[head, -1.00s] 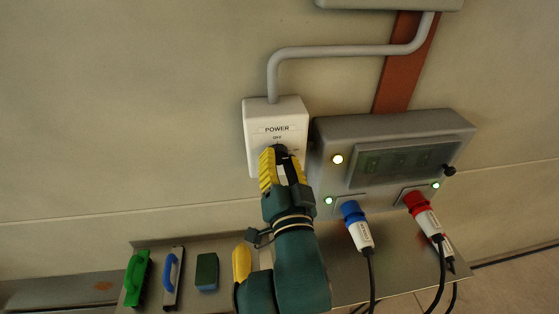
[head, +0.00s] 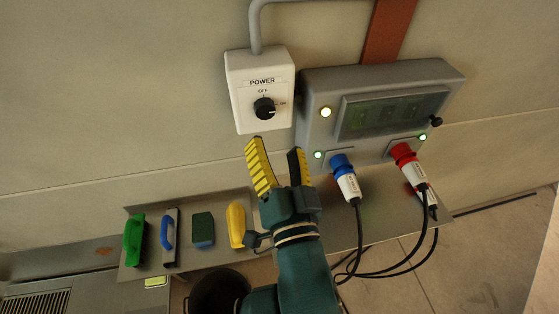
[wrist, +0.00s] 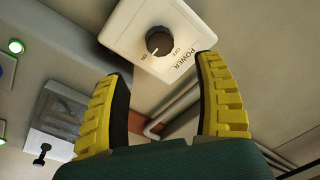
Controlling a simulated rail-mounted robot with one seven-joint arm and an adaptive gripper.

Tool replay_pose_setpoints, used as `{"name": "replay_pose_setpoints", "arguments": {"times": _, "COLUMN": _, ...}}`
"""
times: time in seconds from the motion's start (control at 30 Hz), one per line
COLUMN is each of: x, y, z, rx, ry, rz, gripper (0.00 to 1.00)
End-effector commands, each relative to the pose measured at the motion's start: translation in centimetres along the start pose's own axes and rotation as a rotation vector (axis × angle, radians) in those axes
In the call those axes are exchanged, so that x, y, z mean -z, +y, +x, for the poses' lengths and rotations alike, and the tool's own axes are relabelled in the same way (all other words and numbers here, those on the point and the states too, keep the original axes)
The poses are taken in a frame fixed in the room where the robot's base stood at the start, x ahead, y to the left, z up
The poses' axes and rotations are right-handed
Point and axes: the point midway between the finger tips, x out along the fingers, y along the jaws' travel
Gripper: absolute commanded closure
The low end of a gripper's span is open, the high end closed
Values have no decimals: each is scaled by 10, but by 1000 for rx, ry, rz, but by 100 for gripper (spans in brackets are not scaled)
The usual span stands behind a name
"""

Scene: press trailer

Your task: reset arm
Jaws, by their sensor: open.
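My gripper (head: 275,150) is open and empty. Its yellow and black fingers are spread just below the white power box (head: 243,112), apart from it. The box's black knob (head: 264,108) is uncovered, and its pointer appears to face the ON mark. In the wrist view, the knob (wrist: 159,41) shows beyond and between the fingertips of my gripper (wrist: 163,69), with nothing held.
Right of the box is a grey panel (head: 316,92) with lit lamps and blue (head: 342,166) and red (head: 404,154) plugs trailing cables. A metal shelf (head: 185,262) below holds a green tool (head: 134,240), a blue-handled tool, a sponge and a yellow object. A dark bucket (head: 218,290) stands beneath.

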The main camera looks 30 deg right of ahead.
Motion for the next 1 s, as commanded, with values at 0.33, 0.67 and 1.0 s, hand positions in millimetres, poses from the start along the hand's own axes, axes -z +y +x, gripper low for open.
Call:
{"name": "replay_pose_setpoints", "arguments": {"times": 0.33, "x": 1, "y": -1, "z": -33, "rx": 1, "ry": 1, "rz": 0, "gripper": 31}}
{"name": "replay_pose_setpoints", "arguments": {"times": 0.67, "x": 0, "y": 0, "z": -32, "rx": 1, "ry": 1, "rz": 1, "gripper": 31}}
{"name": "replay_pose_setpoints", "arguments": {"times": 1.0, "x": 42, "y": -53, "z": -19, "rx": 120, "ry": 101, "rz": 52, "gripper": 31}}
